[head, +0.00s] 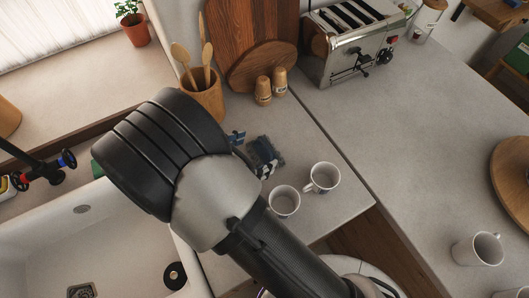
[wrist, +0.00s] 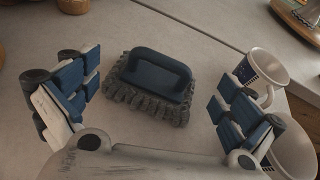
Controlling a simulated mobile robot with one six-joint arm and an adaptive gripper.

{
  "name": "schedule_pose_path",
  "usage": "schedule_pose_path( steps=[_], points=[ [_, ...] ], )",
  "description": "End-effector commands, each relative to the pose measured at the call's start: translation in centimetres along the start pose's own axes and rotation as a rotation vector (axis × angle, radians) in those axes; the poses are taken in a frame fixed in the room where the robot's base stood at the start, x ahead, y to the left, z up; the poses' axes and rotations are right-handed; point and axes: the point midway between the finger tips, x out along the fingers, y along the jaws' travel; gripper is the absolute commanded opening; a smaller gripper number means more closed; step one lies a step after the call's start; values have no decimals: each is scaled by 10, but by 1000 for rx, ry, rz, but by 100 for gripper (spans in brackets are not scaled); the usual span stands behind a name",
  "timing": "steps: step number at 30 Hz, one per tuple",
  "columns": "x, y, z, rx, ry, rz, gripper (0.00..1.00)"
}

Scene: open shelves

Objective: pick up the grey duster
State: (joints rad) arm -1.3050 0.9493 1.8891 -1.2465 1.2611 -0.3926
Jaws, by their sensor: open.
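The grey duster (wrist: 150,84) lies on the worktop in the wrist view, with a dark blue handle on top and a shaggy grey fringe around its base. My gripper (wrist: 155,95) is open, with its blue-padded fingers wide apart on either side of the duster and not touching it. In the head view the duster (head: 266,154) shows only in part to the right of my arm, which hides the rest. A bit of my gripper (head: 237,137) shows there beside the arm.
Two white mugs (head: 284,202) (head: 322,178) stand close by on the right; one (wrist: 262,72) is near my right finger in the wrist view. A utensil pot (head: 205,98), two shakers (head: 263,91) and a toaster (head: 352,45) stand behind. A white sink (head: 120,240) lies left.

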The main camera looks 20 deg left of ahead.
Motion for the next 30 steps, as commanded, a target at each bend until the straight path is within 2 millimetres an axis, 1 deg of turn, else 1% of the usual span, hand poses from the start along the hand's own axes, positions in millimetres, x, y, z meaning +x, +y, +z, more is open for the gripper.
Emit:
schedule_pose_path(
  steps=[1, 3, 6, 14, 30],
  points=[
    [10, 0, -4, 0, 0, -3, 100],
    [19, 0, -3, 0, 1, -3, 100],
    [27, 0, -2, 0, 0, -2, 100],
    [28, 0, -1, 0, 0, 0, 100],
    [28, 0, -2, 0, 0, 0, 64]
  ],
)
